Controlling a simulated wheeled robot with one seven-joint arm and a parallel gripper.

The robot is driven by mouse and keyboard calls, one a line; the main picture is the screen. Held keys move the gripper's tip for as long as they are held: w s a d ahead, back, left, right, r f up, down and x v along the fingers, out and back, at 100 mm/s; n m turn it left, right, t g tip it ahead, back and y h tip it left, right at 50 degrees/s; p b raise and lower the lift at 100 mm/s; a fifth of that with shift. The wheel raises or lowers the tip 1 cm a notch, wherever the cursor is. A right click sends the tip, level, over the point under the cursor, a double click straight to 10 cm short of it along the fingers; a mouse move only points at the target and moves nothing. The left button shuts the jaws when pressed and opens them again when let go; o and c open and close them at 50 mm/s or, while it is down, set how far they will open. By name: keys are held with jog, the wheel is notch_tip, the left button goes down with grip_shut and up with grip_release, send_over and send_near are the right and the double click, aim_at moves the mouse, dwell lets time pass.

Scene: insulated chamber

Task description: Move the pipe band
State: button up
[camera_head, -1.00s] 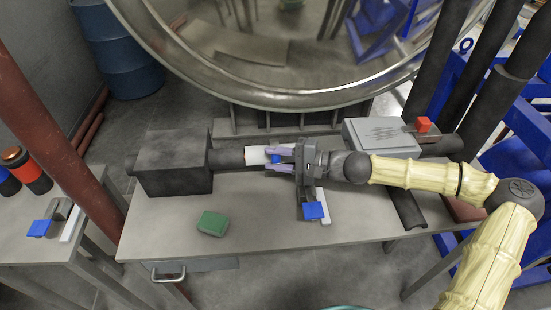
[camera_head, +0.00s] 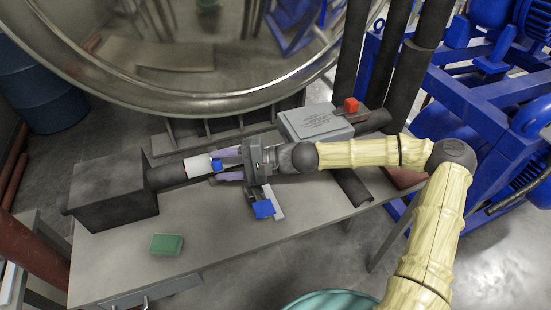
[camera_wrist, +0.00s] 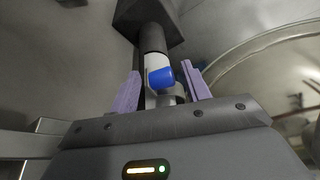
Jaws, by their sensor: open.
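The pipe band appears to be the metal band with a blue block (camera_head: 216,164), at the white section (camera_head: 196,166) of a dark horizontal pipe. In the wrist view the blue block (camera_wrist: 161,77) is in front of the white section, with a grey metal ring partly visible behind and below it. My gripper (camera_head: 215,166) is open, its purple fingers on either side of the band. In the wrist view the fingers (camera_wrist: 160,80) flank the block with gaps. Whether either finger touches the band is unclear.
A grey bench (camera_head: 200,235) carries a dark box (camera_head: 110,190), a green block (camera_head: 166,244), another blue-handled piece (camera_head: 263,209) below my gripper, and a grey case (camera_head: 314,123) with a red block (camera_head: 351,105) nearby. A large round metal vessel rim (camera_head: 215,103) stands behind. The bench's front is mostly clear.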

jog(key=w+d+r, duration=0.1)
jog(key=d+r, duration=0.1)
jog(key=d, duration=1.3)
jog(key=shift+d, duration=0.2)
jog(key=shift+c, duration=0.2)
